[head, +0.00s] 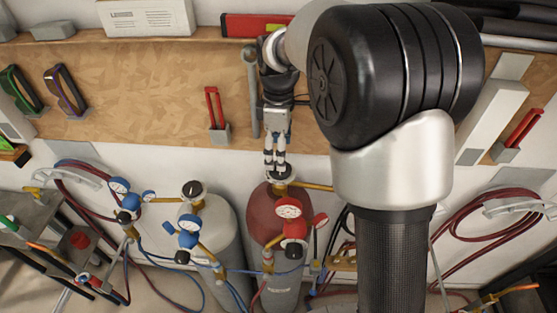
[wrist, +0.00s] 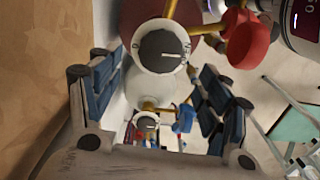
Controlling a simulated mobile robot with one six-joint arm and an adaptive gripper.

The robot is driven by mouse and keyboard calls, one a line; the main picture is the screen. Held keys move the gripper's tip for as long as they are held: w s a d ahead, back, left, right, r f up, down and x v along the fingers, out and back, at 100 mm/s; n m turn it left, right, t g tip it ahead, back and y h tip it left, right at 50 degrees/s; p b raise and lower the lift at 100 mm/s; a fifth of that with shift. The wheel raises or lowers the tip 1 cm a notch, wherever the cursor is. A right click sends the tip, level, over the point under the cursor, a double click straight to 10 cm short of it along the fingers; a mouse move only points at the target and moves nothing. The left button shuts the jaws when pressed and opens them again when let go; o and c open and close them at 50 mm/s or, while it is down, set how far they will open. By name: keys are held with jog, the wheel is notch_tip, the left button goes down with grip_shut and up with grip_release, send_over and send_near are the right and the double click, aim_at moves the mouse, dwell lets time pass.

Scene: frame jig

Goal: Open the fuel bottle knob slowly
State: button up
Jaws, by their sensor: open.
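The fuel bottle (head: 268,214) is a cylinder with a red top, standing against the wall at the centre of the head view. Its knob (head: 282,175) is round, with a dark centre and a pale rim. In the wrist view the knob (wrist: 162,46) faces the camera at upper centre, ahead of the fingertips. My gripper (head: 276,164) points down just over the knob, with its fingers apart. In the wrist view my gripper (wrist: 153,68) has one finger on each side, with nothing held. I cannot tell whether a fingertip touches the knob's rim.
A grey bottle (head: 214,232) with its own knob (head: 194,190) stands left of the fuel bottle. Red gauges (head: 289,208) and blue gauges (head: 188,238) with hoses are in front. A wooden board (head: 150,90) with hung tools is behind.

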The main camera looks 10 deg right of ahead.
notch_tip(320, 180, up, 6)
jog(key=shift+r, duration=0.25)
dwell(0.4)
